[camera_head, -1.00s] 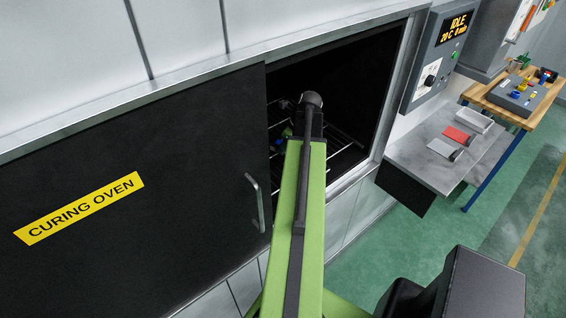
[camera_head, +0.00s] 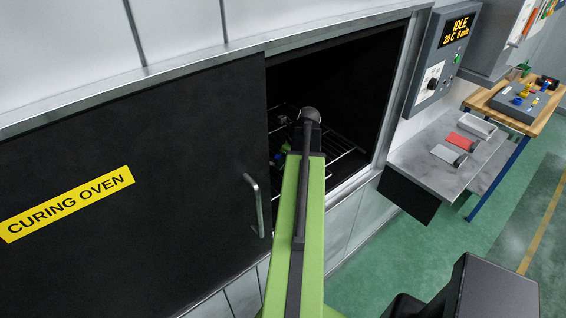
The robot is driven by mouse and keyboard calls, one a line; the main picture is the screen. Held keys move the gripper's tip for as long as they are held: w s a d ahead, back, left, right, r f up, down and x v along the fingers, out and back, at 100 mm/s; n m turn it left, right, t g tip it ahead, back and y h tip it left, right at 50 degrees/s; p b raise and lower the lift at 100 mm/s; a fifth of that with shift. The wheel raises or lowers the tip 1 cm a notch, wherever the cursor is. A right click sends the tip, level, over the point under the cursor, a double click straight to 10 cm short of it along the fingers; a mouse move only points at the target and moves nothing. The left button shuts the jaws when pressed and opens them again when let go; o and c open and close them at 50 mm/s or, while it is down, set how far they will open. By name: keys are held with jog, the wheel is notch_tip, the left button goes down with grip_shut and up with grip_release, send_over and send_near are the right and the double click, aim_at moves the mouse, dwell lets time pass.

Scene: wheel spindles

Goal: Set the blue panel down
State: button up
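My green arm reaches into the open right side of the curing oven (camera_head: 330,95). The arm's dark end joint is inside the opening, above a wire rack (camera_head: 345,154). My gripper is mostly hidden behind the arm, and its fingers cannot be made out. A small blue and green patch (camera_head: 277,157) shows just left of the arm over the rack. I cannot tell whether it is the blue panel, or whether it is held or resting on the rack.
The dark sliding door (camera_head: 150,130) covers the oven's left side; its handle (camera_head: 256,205) is close to my arm. A control box (camera_head: 444,55) reads IDLE. A grey shelf (camera_head: 418,165) carries a red panel (camera_head: 460,141), a grey panel (camera_head: 445,154) and a white tray (camera_head: 475,126).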

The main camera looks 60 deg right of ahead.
jog(key=shift+o, duration=0.8)
jog(key=shift+s+r+p, duration=0.1)
jog(key=shift+r+p, duration=0.5)
jog(key=p+v, duration=1)
jog(key=v, duration=0.1)
